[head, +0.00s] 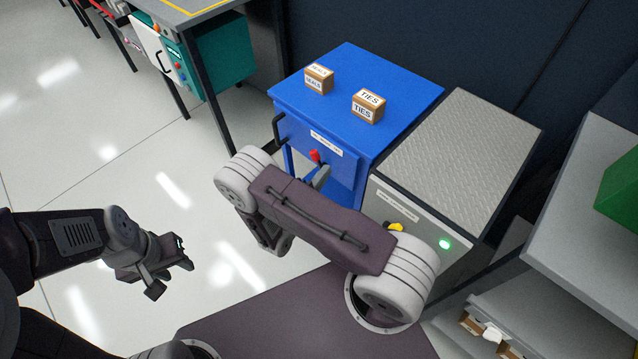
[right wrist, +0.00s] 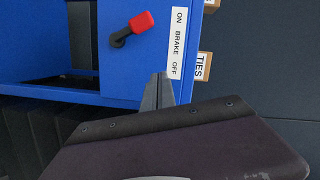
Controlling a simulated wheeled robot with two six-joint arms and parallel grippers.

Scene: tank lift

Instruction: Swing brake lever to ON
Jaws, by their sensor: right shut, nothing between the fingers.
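The brake lever's red knob (right wrist: 141,21) sits on a short black arm on the blue cabinet front (right wrist: 112,75). In the right wrist view, the knob lies nearer the ON end of the white ON BRAKE OFF label (right wrist: 178,42) than the OFF end. The red knob also shows in the head view (head: 314,155). My right gripper (right wrist: 158,76) is shut and empty, beside the OFF end of the label and apart from the knob. In the head view my right arm hides part of the cabinet front. My left gripper (head: 170,277) is open and empty over the floor.
Two TIES boxes (head: 368,107) (head: 319,80) stand on the blue cabinet top. A grey metal cabinet (head: 463,135) with a green light and a yellow knob (head: 396,227) is to the right. A black handle (head: 279,130) juts from the blue cabinet's left. Open floor lies left.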

